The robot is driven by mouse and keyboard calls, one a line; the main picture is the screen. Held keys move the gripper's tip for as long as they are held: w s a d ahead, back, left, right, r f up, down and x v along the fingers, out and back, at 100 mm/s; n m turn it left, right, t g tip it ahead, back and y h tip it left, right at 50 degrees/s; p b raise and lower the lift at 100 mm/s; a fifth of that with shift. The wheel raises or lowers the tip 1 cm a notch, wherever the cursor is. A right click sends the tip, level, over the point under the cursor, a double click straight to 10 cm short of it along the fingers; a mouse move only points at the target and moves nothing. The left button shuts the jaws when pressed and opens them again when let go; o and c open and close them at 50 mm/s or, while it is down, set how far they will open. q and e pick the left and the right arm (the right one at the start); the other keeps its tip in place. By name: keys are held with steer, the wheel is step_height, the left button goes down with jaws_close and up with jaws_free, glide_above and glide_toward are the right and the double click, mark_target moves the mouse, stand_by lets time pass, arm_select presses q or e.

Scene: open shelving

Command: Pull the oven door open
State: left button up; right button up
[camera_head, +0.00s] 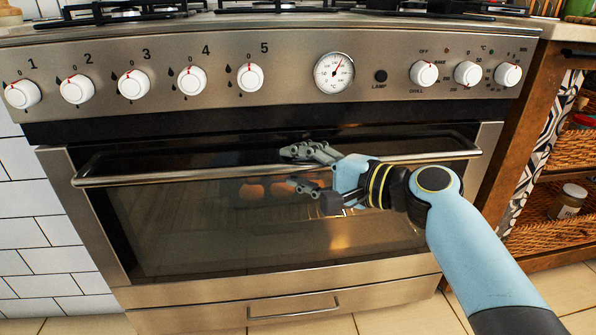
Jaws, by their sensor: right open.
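The oven door (180,235) has a dark glass window and appears shut. Its long steel handle bar (130,180) runs across the top of the door. My right gripper (293,168) comes in from the right at the middle of the handle. It is open, with one finger above the bar and the other below it. The bar appears to pass between the fingers; I cannot tell whether they touch it. Some round orange-brown shapes show behind or in the glass near the lower finger. My left gripper is not in view.
Above the door is a steel panel with white knobs (190,80) and a round thermometer dial (334,72). A lower drawer with its own handle (293,309) lies below. A wooden shelf unit with wicker baskets (555,225) stands at the right. White wall tiles are at the left.

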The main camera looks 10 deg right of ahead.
steer(key=shift+w+a, duration=0.2)
jaws_close()
steer(key=shift+f, duration=0.1)
